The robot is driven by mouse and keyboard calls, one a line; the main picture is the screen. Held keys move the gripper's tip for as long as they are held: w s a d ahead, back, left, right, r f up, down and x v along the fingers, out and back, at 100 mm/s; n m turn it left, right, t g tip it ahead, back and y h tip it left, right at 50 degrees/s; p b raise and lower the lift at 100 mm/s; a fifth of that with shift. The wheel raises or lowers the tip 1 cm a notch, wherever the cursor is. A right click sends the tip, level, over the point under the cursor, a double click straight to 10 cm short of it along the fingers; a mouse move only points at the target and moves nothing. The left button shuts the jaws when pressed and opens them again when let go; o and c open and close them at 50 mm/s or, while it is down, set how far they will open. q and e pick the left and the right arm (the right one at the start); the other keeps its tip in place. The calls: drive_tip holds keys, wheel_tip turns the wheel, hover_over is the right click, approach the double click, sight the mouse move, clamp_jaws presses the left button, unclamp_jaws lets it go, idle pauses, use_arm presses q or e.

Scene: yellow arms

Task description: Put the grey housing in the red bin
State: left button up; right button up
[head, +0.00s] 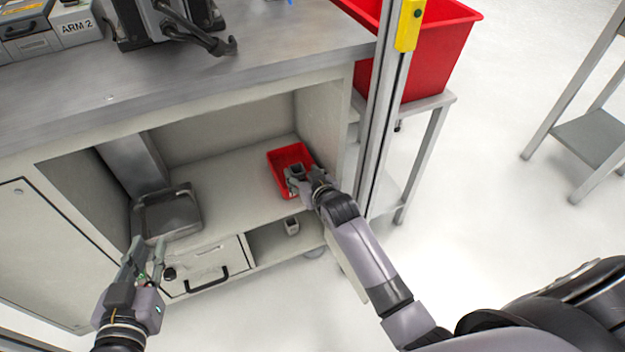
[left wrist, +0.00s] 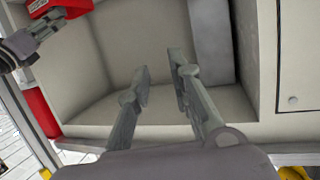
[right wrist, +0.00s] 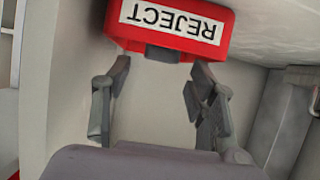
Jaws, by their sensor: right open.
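A small red bin (head: 283,157), labelled REJECT in the right wrist view (right wrist: 212,38), sits on the cabinet's inner shelf. My right gripper (head: 299,182) is at its front edge, fingers open and apart. A dark grey piece (right wrist: 161,53) shows at the bin's rim between the fingertips; it may be a grey housing in the bin, but my gripper hides much of it in the head view. A small open-topped grey box-like part (head: 292,226) is in the lower bay. My left gripper (head: 146,255) is open and empty in front of the cabinet; its fingers (left wrist: 160,85) are apart.
A grey metal tray (head: 168,212) lies at the left of the shelf. A large red bin (head: 440,45) stands on a side stand, behind an upright post (head: 383,120). A drawer (head: 207,265) is below the shelf. The worktop (head: 240,75) overhangs the opening.

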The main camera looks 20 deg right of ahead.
use_arm(q)
drive_tip(key=s+a+f+g+y+p, duration=0.2)
drive_tip(key=s+a+f+g, duration=0.1)
drive_tip(key=s+f+g, duration=0.3)
wheel_tip(320, 180, down, 3)
drive_tip(key=shift+s+a+r+g, duration=0.15)
drive_tip(key=shift+s+g, duration=0.25)
drive_tip(key=shift+s, duration=0.6)
use_arm(e)
drive_tip(key=s+a+r+n+g, duration=0.1)
drive_tip(key=s+r+g, duration=0.1)
drive_tip(key=s, duration=1.1)
drive_tip(key=s+a+r+g, duration=0.1)
drive_tip(key=s+r+g, duration=0.2)
drive_tip(key=s, duration=1.1)
drive_tip(key=shift+r+n+y, duration=0.4)
drive_tip(key=shift+r, duration=0.35)
